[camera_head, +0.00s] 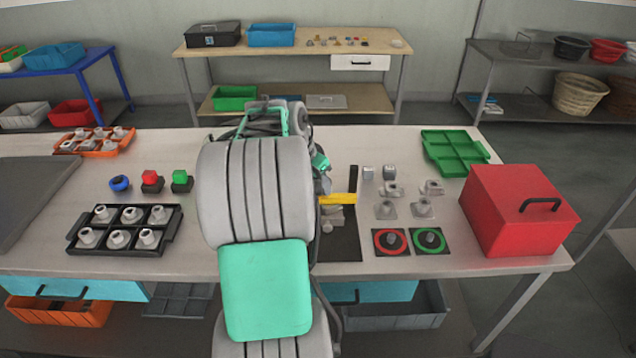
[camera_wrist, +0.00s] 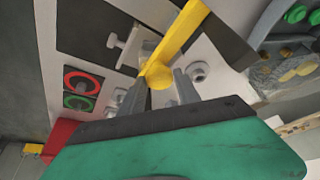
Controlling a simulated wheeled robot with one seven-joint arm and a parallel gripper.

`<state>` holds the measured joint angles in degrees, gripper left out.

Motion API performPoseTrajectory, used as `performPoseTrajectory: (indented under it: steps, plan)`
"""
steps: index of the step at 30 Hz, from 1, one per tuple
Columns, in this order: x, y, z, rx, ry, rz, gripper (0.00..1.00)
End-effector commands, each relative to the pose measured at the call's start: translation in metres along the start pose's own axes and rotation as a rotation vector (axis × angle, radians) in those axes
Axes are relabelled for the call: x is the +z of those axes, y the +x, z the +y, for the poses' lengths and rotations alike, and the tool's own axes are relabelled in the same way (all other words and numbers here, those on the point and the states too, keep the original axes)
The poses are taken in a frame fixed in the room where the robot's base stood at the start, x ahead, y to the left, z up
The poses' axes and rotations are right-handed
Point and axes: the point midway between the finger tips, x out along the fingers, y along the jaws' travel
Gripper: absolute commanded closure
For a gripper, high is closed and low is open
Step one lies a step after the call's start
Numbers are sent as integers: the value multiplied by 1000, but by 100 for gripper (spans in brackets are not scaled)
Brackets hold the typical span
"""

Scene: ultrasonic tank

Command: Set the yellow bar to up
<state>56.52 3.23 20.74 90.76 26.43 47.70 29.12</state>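The yellow bar (camera_head: 338,199) lies about level in the head view, above a grey mount on a dark plate (camera_head: 345,245). In the wrist view the yellow bar (camera_wrist: 182,35) runs from the top edge down to a rounded yellow end. My gripper (camera_wrist: 159,88) has its two grey fingers apart, one on each side of that rounded end. I cannot tell whether either finger touches it. In the head view my arm hides most of the gripper and may cover the bar's left end.
Right of the bar stand small grey fittings (camera_head: 386,208) and red (camera_head: 377,250) and green (camera_head: 414,247) ringed knobs. A red box (camera_head: 515,235) stands at the right, with a green tray (camera_head: 456,135) behind it. Left are a black tray of fittings (camera_head: 105,249) and coloured buttons (camera_head: 151,188).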

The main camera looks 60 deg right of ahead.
Motion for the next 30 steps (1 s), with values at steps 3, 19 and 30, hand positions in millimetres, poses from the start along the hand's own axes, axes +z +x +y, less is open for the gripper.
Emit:
performPoseTrajectory:
  steps: [3, 19, 30]
  plan:
    - [0, 0, 0, 0, 0, 0, 72]
    - [0, 0, 0, 0, 0, 0, 100]
    - [0, -1, 0, -1, -1, 0, 100]
